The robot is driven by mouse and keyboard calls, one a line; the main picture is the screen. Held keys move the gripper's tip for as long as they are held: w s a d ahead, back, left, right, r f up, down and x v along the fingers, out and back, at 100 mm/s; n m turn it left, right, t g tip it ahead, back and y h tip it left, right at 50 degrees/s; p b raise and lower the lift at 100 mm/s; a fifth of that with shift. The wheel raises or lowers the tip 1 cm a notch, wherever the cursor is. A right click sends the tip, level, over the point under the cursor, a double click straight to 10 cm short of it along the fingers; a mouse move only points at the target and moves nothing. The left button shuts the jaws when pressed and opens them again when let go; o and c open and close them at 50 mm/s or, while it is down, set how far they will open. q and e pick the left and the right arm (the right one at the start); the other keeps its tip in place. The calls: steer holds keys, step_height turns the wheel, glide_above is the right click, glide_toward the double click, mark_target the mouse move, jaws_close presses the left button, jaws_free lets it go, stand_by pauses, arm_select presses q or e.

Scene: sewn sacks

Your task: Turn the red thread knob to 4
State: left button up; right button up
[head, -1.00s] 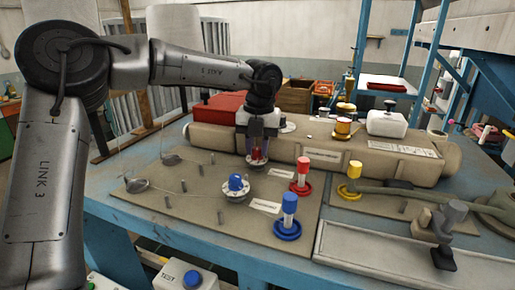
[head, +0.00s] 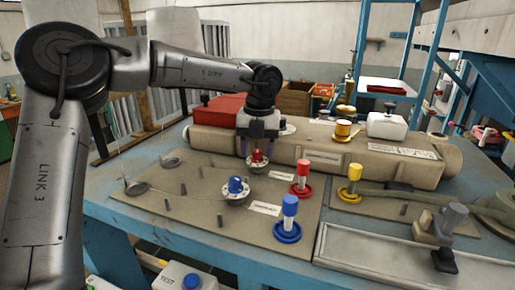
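The red knob (head: 258,157) stands on a pale round dial on the brown board, in front of the long beige machine body. My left gripper (head: 258,150) points down over it, with one finger on each side of the knob. The fingers look spread, with the knob showing between and below them. The dial's marks are too small to read, so the knob's setting cannot be told. A similar blue knob (head: 236,184) on its own dial is nearer and to the left. My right gripper is not in view.
A red spool (head: 303,172) and a blue spool (head: 289,212) stand right of the knobs, and a yellow spool (head: 354,174) farther right. Several short pegs and thin wires are on the board (head: 200,215). The beige machine body (head: 330,153) is close behind the gripper.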

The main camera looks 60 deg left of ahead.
mark_target(259, 151)
arm_select(q)
steer(key=shift+r, duration=0.1)
step_height(259, 151, up, 14)
steer(key=shift+w+f+p, duration=0.15)
steer(key=shift+f+p, duration=0.05)
steer(key=shift+p, duration=0.2)
stand_by(0.3)
steer(key=shift+d, duration=0.1)
stand_by(0.4)
